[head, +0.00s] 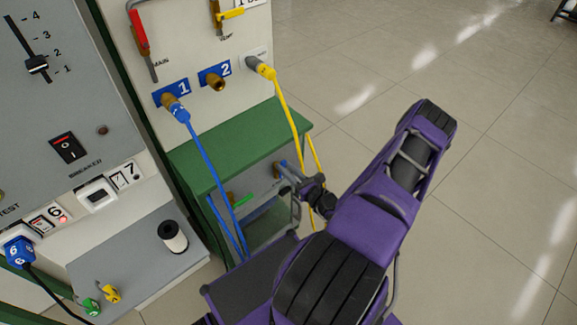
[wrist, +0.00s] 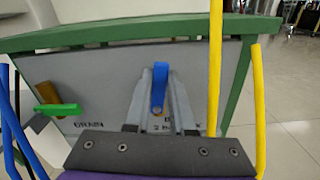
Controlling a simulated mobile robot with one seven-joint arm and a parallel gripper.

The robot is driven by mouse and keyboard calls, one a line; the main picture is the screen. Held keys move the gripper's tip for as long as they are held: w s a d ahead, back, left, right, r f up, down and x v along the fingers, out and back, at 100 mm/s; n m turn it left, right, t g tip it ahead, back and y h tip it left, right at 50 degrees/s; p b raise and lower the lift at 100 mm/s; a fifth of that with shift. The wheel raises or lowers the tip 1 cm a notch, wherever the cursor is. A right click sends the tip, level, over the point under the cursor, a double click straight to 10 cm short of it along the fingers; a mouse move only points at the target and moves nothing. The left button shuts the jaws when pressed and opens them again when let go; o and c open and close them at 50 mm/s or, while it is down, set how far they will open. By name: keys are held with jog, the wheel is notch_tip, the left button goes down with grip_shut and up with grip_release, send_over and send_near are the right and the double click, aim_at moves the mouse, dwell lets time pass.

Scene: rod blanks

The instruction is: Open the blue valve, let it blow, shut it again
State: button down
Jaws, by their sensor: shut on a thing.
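The blue valve (wrist: 159,88) shows as a blue lever on the grey panel below the green bench top, upright in the wrist view. My gripper (wrist: 159,105) is shut on this lever, one finger on each side. The lever's lower end and part of the label beneath it are hidden by my gripper. In the head view, my gripper (head: 289,176) reaches under the bench's right side, and only a small bit of the blue lever shows beside it. Whether anything blows cannot be seen.
A green lever (wrist: 57,109) marked DRAIN sits left on the same panel. A yellow hose (head: 291,115) hangs close by my gripper, and a blue hose (head: 211,170) hangs to the left. The green bench (head: 225,145) overhangs. Open floor (head: 480,200) lies right.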

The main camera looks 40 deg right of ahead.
jog(key=shift+a+n, duration=0.35)
jog(key=shift+n, duration=0.55)
jog(key=c, duration=0.8)
grip_release()
jog(key=shift+o, duration=0.2)
jog(key=shift+s, duration=0.15)
jog(key=s+d, duration=0.1)
jog(key=s, duration=1.6)
jog(key=shift+d, duration=0.15)
jog(key=shift+y, duration=0.3)
